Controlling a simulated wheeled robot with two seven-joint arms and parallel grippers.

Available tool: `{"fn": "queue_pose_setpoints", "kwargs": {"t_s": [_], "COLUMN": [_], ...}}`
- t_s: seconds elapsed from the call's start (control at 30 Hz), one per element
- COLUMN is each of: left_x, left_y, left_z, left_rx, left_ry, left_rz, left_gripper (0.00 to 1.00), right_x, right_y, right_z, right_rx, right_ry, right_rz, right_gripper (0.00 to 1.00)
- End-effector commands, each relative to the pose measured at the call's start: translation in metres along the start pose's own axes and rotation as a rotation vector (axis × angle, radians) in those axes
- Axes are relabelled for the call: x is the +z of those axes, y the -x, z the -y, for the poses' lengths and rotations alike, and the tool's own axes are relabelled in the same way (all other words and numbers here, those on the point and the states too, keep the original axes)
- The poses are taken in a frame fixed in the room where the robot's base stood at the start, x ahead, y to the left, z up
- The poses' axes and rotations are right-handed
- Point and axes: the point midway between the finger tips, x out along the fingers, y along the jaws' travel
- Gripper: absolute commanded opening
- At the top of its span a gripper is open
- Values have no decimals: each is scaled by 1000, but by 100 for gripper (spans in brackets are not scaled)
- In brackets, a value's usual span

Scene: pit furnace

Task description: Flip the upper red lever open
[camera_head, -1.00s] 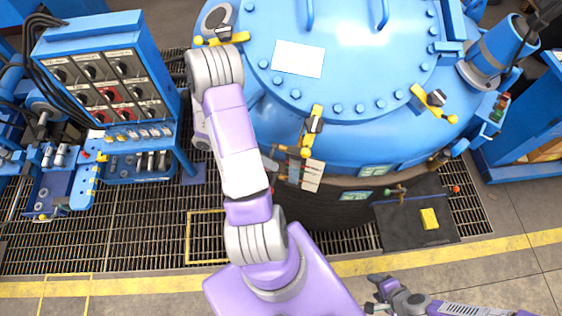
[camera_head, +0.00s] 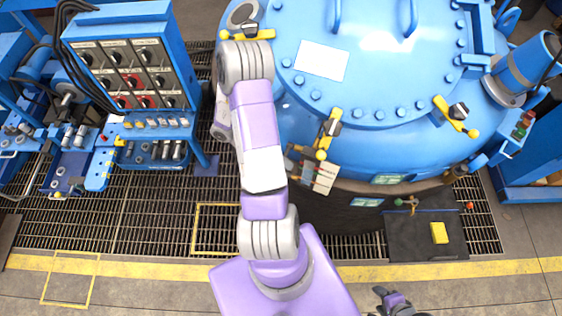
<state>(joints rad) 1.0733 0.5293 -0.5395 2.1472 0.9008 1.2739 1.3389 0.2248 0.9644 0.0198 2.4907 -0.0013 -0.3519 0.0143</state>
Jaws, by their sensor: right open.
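The control panel (camera_head: 130,68) stands at the upper left with rows of dark rotary switches. A red-backed switch (camera_head: 134,81) is in its middle row, and two more red-backed ones are in the row below. A small red piece (camera_head: 103,138) sits on the blue bench below the panel, and a red knob (camera_head: 469,205) is beside the furnace at right. I cannot tell which is the upper red lever, nor its position. My right gripper (camera_head: 387,298) is at the bottom edge, open and empty, far from all of these. My left gripper is not visible; my left arm crosses the middle.
The blue furnace lid (camera_head: 375,75) with bolts and yellow clamps fills the upper middle. A dark mat (camera_head: 405,246) holding a yellow block (camera_head: 439,233) lies at right. Floor grating (camera_head: 150,220) and a yellow floor line are in front, with clear floor there.

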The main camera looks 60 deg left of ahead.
Motion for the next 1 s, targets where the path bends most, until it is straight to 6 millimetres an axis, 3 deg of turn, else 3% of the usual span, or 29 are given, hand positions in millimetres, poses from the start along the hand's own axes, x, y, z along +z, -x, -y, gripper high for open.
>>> {"fn": "queue_pose_setpoints", "kwargs": {"t_s": [0.17,0.53,1.0], "left_x": [0,0,-1], "left_y": [12,68,76], "left_z": [-1,-1,0], "left_rx": [3,3,0], "left_ry": [-2,-1,0], "left_rz": [2,2,0], "left_gripper": [42,42,42], "right_x": [0,0,0], "right_y": [-2,-8,-8], "right_z": [-1,-3,-3], "right_rx": [0,0,0], "right_ry": [0,0,0], "right_rz": [0,0,0], "right_gripper": [54,54,54]}}
